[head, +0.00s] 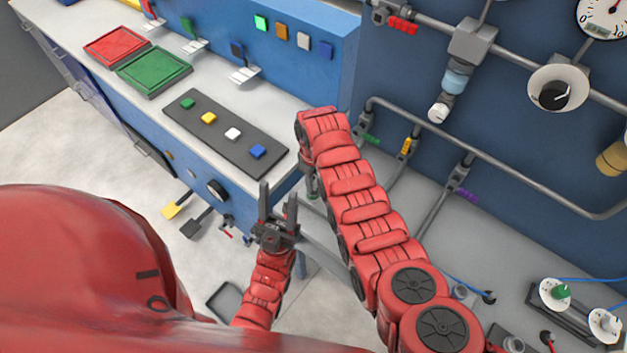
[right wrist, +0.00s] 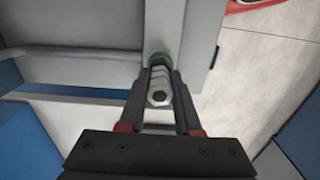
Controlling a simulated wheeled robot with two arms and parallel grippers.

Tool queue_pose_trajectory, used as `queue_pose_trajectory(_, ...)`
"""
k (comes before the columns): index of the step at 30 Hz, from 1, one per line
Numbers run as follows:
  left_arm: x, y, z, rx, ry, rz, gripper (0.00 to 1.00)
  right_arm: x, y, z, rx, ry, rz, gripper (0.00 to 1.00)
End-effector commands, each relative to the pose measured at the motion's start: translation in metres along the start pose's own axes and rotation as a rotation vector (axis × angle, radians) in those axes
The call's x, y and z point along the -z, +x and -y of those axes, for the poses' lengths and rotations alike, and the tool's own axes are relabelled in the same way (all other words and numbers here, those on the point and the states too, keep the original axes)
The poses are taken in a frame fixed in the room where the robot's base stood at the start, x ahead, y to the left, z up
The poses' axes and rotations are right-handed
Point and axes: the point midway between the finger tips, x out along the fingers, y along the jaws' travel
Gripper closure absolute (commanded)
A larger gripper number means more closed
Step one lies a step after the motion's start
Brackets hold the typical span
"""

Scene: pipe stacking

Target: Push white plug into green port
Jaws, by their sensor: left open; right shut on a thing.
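In the right wrist view my right gripper (right wrist: 161,78) is shut on the white plug (right wrist: 160,95), a pale stepped piece with a dark hole in its near end. I cannot tell how deep the plug sits in the ring. In the head view my right arm mostly hides this spot; a bit of green (head: 312,197) shows below the wrist. My left gripper (head: 278,196) is open and empty, left of it.
A white counter (head: 60,40) with red (head: 115,46) and green (head: 155,71) trays and a dark button panel (head: 225,133) lies at the left. Grey pipes (head: 500,175) run along the blue wall at the right. Two round dials (head: 556,293) (head: 605,325) stand at the lower right.

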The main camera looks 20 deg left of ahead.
Motion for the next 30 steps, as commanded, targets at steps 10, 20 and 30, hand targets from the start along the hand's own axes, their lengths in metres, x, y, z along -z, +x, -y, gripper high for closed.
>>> queue_pose_trajectory(10, 0.000, 0.000, 0.000, 0.000, 0.000, 0.000, 0.51, 0.000, -0.001, 0.000, 0.000, 0.000, 0.000, 0.33)
queue_pose_trajectory(20, 0.000, -0.002, 0.000, 0.000, 0.000, 0.000, 0.51, 0.001, -0.004, -0.001, -0.002, 0.000, -0.003, 0.33)
queue_pose_trajectory(30, -0.004, -0.024, -0.001, 0.000, 0.000, 0.000, 0.51, 0.002, -0.052, -0.002, -0.006, 0.001, -0.008, 0.33)
